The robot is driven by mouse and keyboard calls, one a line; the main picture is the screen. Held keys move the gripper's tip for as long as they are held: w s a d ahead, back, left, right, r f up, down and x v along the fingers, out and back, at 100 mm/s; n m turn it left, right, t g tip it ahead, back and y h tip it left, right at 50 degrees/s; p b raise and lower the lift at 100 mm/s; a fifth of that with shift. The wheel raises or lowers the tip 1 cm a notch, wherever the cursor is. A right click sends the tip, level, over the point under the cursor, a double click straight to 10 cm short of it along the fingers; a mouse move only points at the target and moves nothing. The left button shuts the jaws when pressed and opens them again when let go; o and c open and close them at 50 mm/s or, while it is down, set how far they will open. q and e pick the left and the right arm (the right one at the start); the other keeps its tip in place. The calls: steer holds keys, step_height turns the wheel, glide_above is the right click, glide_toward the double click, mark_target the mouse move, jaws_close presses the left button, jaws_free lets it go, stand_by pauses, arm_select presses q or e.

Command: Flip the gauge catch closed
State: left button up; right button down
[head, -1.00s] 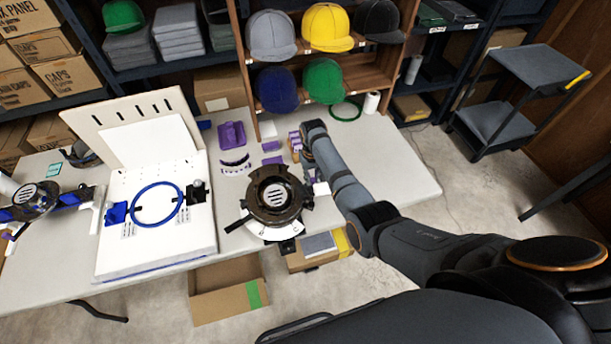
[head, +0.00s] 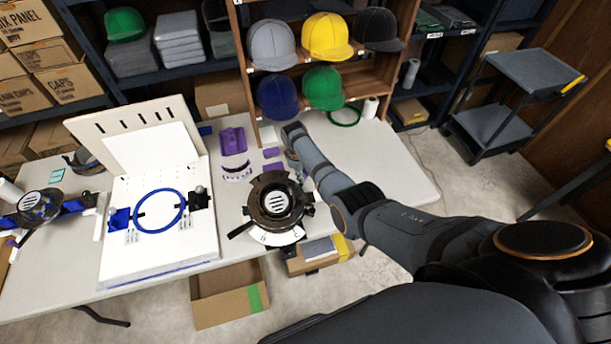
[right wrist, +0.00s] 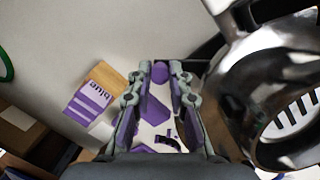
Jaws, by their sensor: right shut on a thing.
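The gauge (head: 275,202) is a dark, shiny round fixture with a slotted centre disc, at the table's front edge in the head view. Its polished ring (right wrist: 245,75) fills the right of the right wrist view. My right gripper (right wrist: 160,78) is beside this ring, its fingertips closed around a small purple-ended piece (right wrist: 160,71). A dark bar runs from this piece toward the ring; it appears to be the catch. My forearm hides most of the gripper in the head view, and I cannot tell the catch's exact angle. My left gripper is not in view.
Left of the gauge stands a white board (head: 200,235) with a blue hoop (head: 158,228). Purple parts (head: 233,142) lie behind the gauge. A cap rack (head: 259,110) stands at the back. The table's right end (head: 405,180) is clear.

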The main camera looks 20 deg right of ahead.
steer(key=shift+w+a+n, duration=0.1)
steer(key=shift+n, duration=0.2)
steer(key=c, duration=1.2)
jaws_free()
steer(key=r, duration=0.4)
steer(key=a+r, duration=0.1)
steer(key=r, duration=0.7)
steer(key=shift+s+a, duration=0.3)
steer(key=shift+a, duration=0.05)
steer(key=shift+f, duration=0.1)
